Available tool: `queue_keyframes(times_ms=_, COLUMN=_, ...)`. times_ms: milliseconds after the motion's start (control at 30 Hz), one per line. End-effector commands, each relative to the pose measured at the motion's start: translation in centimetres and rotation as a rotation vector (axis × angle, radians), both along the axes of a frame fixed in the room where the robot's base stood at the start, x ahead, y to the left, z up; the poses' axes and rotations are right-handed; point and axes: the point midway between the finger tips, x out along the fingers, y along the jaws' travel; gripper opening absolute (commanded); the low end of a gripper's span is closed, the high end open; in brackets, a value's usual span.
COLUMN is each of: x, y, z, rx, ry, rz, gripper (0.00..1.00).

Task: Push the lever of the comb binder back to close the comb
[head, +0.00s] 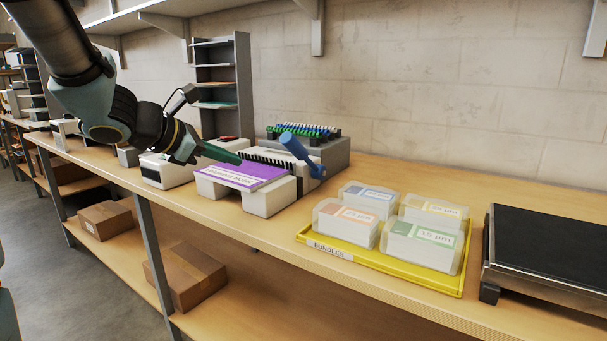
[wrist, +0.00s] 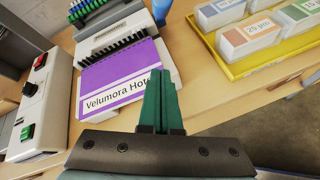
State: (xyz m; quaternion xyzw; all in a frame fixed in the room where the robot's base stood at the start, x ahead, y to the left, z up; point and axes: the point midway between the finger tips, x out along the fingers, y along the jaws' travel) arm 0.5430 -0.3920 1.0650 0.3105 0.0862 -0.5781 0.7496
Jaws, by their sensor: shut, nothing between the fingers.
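The white comb binder (head: 262,204) stands on the bench, with a purple booklet (head: 243,173) lying on its front. A row of black comb teeth (head: 268,157) runs along the booklet's back edge. The blue lever (head: 295,147) rises at the binder's right side, its grip tilted up and to the left. My gripper (head: 238,159) has green fingers, shut and empty, over the booklet and left of the lever. In the wrist view, the fingertips (wrist: 161,74) overlap the booklet's right edge (wrist: 113,85), and only a bit of the lever (wrist: 161,9) shows at the top.
A yellow tray (head: 384,268) with several clear boxes stands right of the binder. A dark flat machine (head: 552,250) is at the far right. A grey rack of coloured combs (head: 303,131) stands behind. A white machine with a knob (wrist: 42,108) is left. Bench between binder and tray is clear.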

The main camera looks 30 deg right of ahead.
Motion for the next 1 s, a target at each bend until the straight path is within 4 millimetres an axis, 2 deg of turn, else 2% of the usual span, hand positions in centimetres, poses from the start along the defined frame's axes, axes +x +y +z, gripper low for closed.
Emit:
queue_keyframes(times_ms=233, x=0.4, y=-0.4, z=0.5, rx=-0.044, ry=0.014, rz=0.028, gripper=0.00)
queue_keyframes(times_ms=567, x=0.6, y=-0.9, z=0.2, rx=-0.040, ry=0.015, rz=0.025, gripper=0.00)
queue_keyframes(times_ms=667, x=1.0, y=-1.9, z=-0.4, rx=-0.039, ry=0.016, rz=0.024, gripper=0.00)
queue_keyframes(times_ms=1000, x=3.2, y=-7.6, z=-3.6, rx=-0.039, ry=0.017, rz=0.022, gripper=0.00)
